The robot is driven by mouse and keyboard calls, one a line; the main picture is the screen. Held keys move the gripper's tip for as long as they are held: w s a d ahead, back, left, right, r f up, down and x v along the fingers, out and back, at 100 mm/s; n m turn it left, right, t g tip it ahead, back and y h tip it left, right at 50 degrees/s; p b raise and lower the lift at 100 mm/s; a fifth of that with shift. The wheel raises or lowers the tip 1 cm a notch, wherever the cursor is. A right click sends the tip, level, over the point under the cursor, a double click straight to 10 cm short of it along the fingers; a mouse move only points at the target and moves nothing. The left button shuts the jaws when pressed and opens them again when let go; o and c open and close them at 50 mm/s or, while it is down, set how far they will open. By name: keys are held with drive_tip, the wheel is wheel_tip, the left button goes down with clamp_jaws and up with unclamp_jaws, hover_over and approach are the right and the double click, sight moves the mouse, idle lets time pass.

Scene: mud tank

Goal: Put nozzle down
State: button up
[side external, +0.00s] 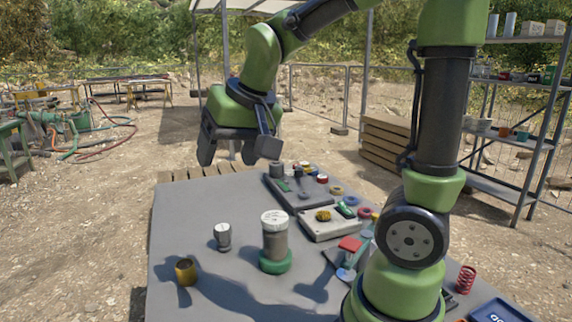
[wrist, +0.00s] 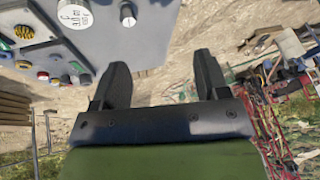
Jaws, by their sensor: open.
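My gripper (side external: 237,150) is open and empty, raised above the far left part of the grey table (side external: 185,215). In the wrist view its two fingers (wrist: 160,78) are spread with nothing between them. A small grey fitting with a white top (side external: 222,237) stands upright on the table; it also shows in the wrist view (wrist: 127,14). A short brass-coloured cylinder (side external: 186,271) stands near the front left. A taller grey cylinder with a white lid (side external: 275,238) stands in a green ring (side external: 276,263). I cannot tell which piece is the nozzle.
A dark tray (side external: 310,202) with small parts and a pale box (side external: 330,227) with a yellow piece lie at the back right. Coloured rings and a red-topped piece (side external: 350,244) lie near my base. The table's left side is mostly clear.

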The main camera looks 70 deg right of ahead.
drive_tip(key=shift+o, duration=0.3)
drive_tip(key=s+a+r+n+t+y, duration=0.1)
drive_tip(key=s+a, duration=0.2)
drive_tip(key=s, duration=0.2)
drive_tip(key=s+a+n+y, duration=0.1)
drive_tip(key=s+a, duration=0.1)
drive_tip(key=s, duration=0.4)
drive_tip(key=shift+s+a+r+t+y, duration=0.25)
drive_tip(key=shift+a+r+t+y, duration=0.05)
drive_tip(key=shift+a+r+t, duration=0.1)
drive_tip(key=shift+o, duration=0.2)
drive_tip(key=shift+s+a, duration=0.15)
drive_tip(key=shift+s, duration=0.2)
